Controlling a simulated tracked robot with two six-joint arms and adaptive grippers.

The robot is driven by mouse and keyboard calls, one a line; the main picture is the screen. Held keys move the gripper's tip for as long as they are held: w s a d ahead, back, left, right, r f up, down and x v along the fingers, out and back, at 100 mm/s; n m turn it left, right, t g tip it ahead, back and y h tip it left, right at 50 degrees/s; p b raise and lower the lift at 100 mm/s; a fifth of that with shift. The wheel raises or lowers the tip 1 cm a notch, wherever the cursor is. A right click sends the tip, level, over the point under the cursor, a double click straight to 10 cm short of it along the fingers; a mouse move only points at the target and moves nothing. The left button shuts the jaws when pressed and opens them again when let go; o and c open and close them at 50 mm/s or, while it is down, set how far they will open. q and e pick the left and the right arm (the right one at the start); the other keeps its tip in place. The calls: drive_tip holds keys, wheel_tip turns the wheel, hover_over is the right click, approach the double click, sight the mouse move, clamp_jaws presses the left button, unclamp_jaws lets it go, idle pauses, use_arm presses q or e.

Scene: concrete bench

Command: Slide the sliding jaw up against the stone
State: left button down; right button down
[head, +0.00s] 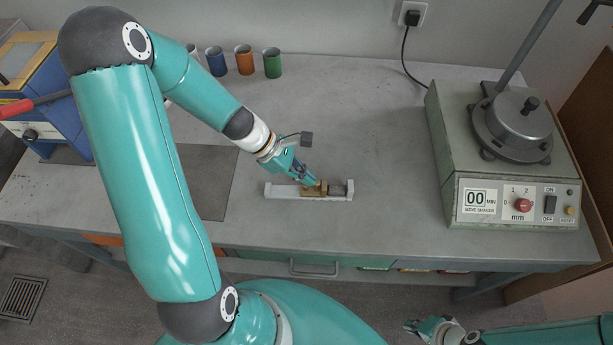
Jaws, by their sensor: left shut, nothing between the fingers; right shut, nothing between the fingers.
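A pale grey vise-like base (283,190) lies on the bench, long side left to right. A brass-coloured sliding jaw (315,190) sits on it right of the middle. A dark grey stone (337,190) lies just right of the jaw, before the base's raised right end; I cannot tell whether jaw and stone touch. My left gripper (309,181) is shut and empty, with its tips at the upper left of the brass jaw. My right gripper (422,327) is at the bottom edge, in front of the bench, shut and empty, far from the base.
A sieve shaker (515,204) stands on the right of the bench. Blue (216,62), orange (244,60) and green (272,63) cups stand at the back. A dark mat (205,185) lies left of the base. The bench right of the base is clear.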

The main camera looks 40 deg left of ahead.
use_arm(q)
drive_tip(key=shift+d, duration=0.1)
drive_tip(key=shift+s+a+r+p, duration=0.1)
drive_tip(key=shift+s+a+p, duration=0.1)
drive_tip(key=shift+a+p, duration=0.25)
drive_tip(key=a, duration=0.1)
drive_tip(key=s, duration=0.1)
drive_tip(key=a+p, duration=0.1)
drive_tip(key=shift+s+a+r, duration=0.15)
drive_tip(key=shift+a+r, duration=0.2)
drive_tip(key=d+b+v, duration=0.1)
drive_tip(key=b+v, duration=0.1)
drive_tip(key=v, duration=0.9)
drive_tip(key=b+x, duration=0.2)
drive_tip(key=x, duration=0.1)
drive_tip(key=b+x, duration=0.3)
drive_tip(key=a+f+b+x, duration=0.1)
drive_tip(key=b+x, duration=0.2)
drive_tip(key=x, duration=0.1)
drive_tip(key=shift+s, duration=0.15)
drive_tip(key=shift+w+d, duration=0.6)
drive_tip(key=shift+d, duration=0.35)
drive_tip(key=shift+w+d+f, duration=0.2)
drive_tip(key=shift+w+d, duration=0.1)
drive_tip(key=shift+d, duration=0.2)
